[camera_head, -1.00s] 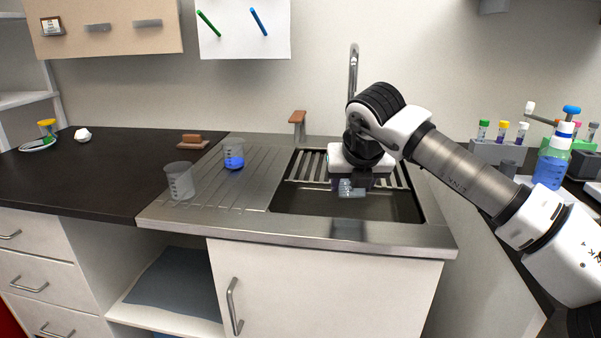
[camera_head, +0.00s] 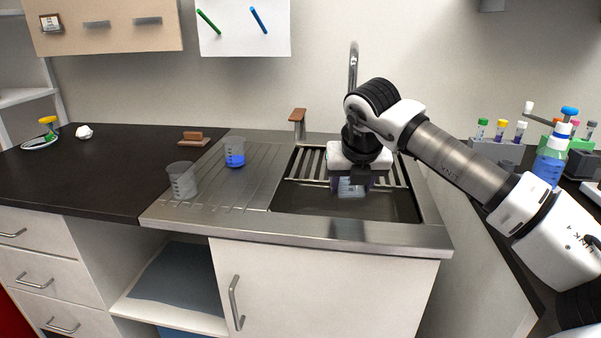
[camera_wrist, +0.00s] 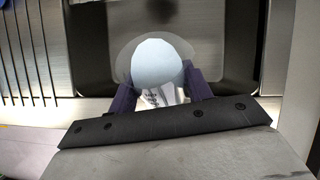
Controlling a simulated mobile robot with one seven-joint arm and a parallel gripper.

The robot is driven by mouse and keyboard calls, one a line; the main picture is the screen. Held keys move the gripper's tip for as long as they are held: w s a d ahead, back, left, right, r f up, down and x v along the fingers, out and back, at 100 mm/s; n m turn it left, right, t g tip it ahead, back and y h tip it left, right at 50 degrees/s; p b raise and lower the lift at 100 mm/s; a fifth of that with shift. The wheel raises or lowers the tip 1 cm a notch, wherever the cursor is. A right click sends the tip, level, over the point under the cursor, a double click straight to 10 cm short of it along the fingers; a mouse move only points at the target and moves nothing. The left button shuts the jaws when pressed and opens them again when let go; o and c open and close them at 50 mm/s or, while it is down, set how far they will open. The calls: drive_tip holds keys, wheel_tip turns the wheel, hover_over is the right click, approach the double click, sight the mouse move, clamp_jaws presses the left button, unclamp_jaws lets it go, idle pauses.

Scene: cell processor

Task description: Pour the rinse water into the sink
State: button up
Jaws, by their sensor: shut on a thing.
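My gripper (camera_head: 350,183) is over the sink basin (camera_head: 300,203), pointing down and shut on a clear beaker (camera_head: 352,189). In the wrist view the beaker (camera_wrist: 122,60) sits between the two dark fingers, with a pale bluish round area inside and printed marks on its near wall. I cannot tell whether that pale area is water or the beaker's base. The beaker is above the basin floor and apart from the rim. No stream of water is visible. The gripper hides the beaker's upper part in the head view.
On the ribbed drainboard (camera_head: 215,205) stand an empty-looking beaker (camera_head: 183,181) and a beaker with blue liquid (camera_head: 235,155). The tall faucet (camera_head: 353,75) rises behind my arm. A blue-liquid bottle (camera_head: 549,168) and tube racks stand at the right. The dark counter at left is mostly clear.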

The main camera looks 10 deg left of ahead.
drive_tip(key=shift+r+g+p, duration=0.15)
drive_tip(key=shift+g+p, duration=0.65)
drive_tip(key=shift+p, duration=0.65)
drive_tip(key=shift+s+h, duration=0.1)
drive_tip(key=shift+h, duration=0.2)
drive_tip(key=shift+p, duration=0.55)
drive_tip(key=shift+g+p, duration=0.5)
drive_tip(key=shift+p, duration=0.1)
drive_tip(key=shift+g+p, duration=0.5)
drive_tip(key=shift+p, duration=0.5)
drive_tip(key=shift+f, duration=0.2)
drive_tip(key=shift+r+g+h+p, duration=0.1)
drive_tip(key=shift+g+h+p, duration=0.2)
drive_tip(key=shift+p, duration=0.5)
drive_tip(key=shift+f+g+p, duration=0.2)
drive_tip(key=shift+g+p, duration=0.2)
drive_tip(key=shift+p, duration=0.1)
